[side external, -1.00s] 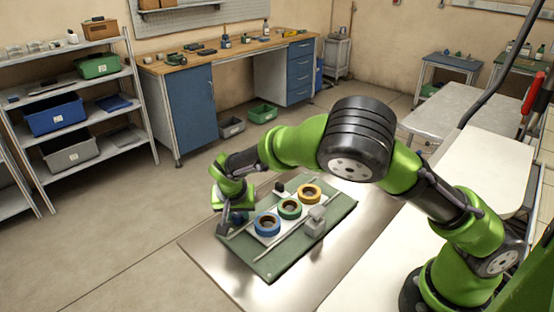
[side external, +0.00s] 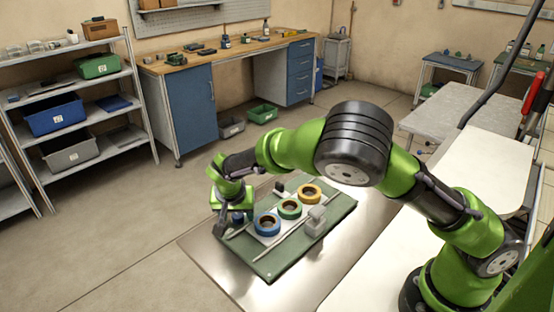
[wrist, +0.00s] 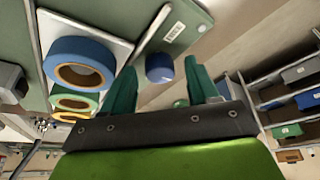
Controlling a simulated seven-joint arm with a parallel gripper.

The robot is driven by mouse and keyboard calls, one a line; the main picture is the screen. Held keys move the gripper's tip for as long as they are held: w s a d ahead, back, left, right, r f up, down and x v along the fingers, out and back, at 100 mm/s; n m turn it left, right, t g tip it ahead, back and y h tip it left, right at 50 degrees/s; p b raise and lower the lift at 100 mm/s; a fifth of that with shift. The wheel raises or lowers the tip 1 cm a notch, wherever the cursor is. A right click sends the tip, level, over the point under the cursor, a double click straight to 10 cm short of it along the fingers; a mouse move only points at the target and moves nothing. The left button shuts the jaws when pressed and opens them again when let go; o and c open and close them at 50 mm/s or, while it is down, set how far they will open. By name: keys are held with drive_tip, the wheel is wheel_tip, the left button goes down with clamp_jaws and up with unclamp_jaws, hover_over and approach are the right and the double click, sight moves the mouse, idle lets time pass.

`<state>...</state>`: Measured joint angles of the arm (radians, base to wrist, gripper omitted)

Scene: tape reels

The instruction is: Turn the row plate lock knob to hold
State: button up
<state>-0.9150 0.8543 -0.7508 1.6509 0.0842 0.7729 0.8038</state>
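A blue round knob (wrist: 160,68) shows in the wrist view on the green board (wrist: 196,35), past the end of the white plate. It also shows in the side view (side external: 238,217), partly hidden by my gripper. My gripper (wrist: 159,68) is open, its two teal fingers on either side of the knob with a gap showing on both sides. In the side view my gripper (side external: 221,226) is low over the board's left end. The white plate (wrist: 103,25) carries a row of blue (side external: 267,225), green (side external: 289,209) and yellow (side external: 310,194) tape reels. I cannot read the knob's setting.
A grey block-shaped fitting (side external: 316,222) stands on the board, right of the reels. A small black piece (side external: 279,187) sits behind them. A thin pale rail (side external: 283,240) runs along the board's front side. The metal table (side external: 210,252) is bare around the board.

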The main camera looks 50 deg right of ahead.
drive_tip(key=v, duration=1.7)
drive_tip(key=shift+f, duration=0.1)
drive_tip(key=s+d+r+n+t+y, duration=0.2)
drive_tip(key=s+d, duration=0.4)
drive_tip(key=s, duration=0.4)
drive_tip(key=s+d+r+n+t+y, duration=0.2)
drive_tip(key=s+d+r, duration=0.3)
drive_tip(key=s, duration=0.5)
drive_tip(key=shift+d+n+y, duration=0.6)
drive_tip(key=shift+d+n, duration=0.1)
drive_tip(key=shift+d, duration=0.35)
